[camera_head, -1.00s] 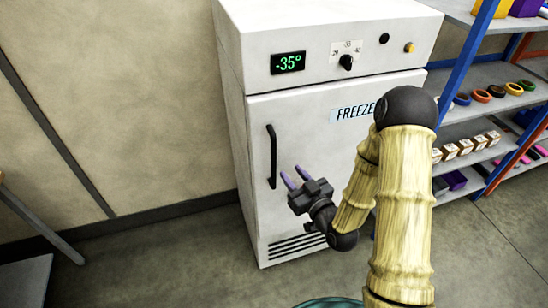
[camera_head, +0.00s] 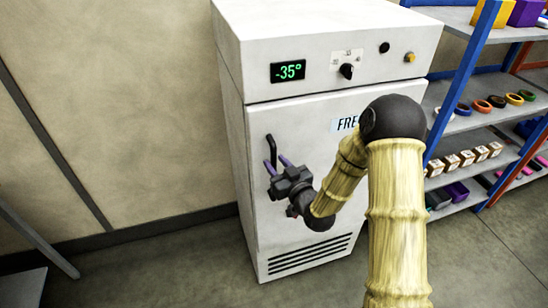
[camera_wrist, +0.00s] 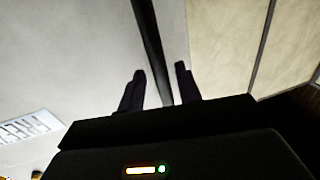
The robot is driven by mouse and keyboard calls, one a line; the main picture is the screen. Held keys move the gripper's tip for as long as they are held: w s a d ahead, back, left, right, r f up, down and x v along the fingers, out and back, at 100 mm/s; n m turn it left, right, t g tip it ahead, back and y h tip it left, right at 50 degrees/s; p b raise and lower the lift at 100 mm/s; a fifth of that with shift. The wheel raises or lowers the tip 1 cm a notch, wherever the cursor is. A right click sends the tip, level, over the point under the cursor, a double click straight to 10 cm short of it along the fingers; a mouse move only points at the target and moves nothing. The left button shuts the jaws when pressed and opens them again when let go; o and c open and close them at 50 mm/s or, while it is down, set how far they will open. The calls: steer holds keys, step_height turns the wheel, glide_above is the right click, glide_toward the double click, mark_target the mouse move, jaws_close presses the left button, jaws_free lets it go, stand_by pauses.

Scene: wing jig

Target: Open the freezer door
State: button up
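The white freezer (camera_head: 310,130) stands against the wall with its door (camera_head: 300,220) shut. A black vertical bar handle (camera_head: 271,148) is on the door's left side; its lower part is hidden behind my gripper. My gripper (camera_head: 277,164) is in front of the handle with its two purple fingers parted. In the wrist view, the dark handle (camera_wrist: 148,40) runs between the parted fingertips of my gripper (camera_wrist: 160,75). I cannot tell whether either finger touches it.
A shelf rack (camera_head: 475,120) with blue uprights, holding tape rolls and small boxes, stands close to the freezer's right. The floor (camera_head: 160,260) left of the freezer is clear. A table leg (camera_head: 40,240) shows at far left.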

steer(key=shift+x, duration=0.95)
steer(key=shift+a, duration=0.1)
steer(key=shift+c, duration=0.4)
steer(key=shift+s, duration=0.15)
jaws_close()
